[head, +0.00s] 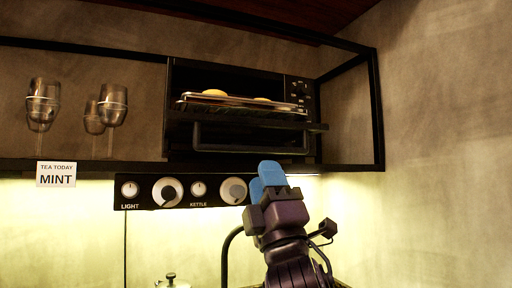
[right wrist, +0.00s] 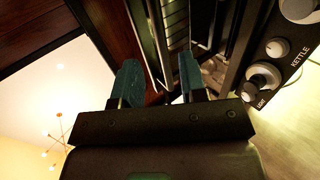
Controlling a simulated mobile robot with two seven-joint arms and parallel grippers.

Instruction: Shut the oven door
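The black oven (head: 302,92) stands on the shelf in the head view. Its door (head: 318,127) is open, lowered outward, with the bar handle (head: 250,151) along its front. A rack with yellow-orange items (head: 214,93) shows inside above the door. My right gripper (head: 268,176), with blue fingers, is just below the handle's right part. In the right wrist view its fingers (right wrist: 160,65) stand apart, with dark bars of the oven front beyond and between them. I cannot tell whether they touch the door. My left gripper is out of view.
A knob panel (head: 145,190) hangs under the shelf, close left of my right gripper. Several glasses (head: 110,107) and a MINT card (head: 56,175) are on the left. A shelf post (head: 377,110) stands right of the oven. A lidded pot (head: 171,281) is below.

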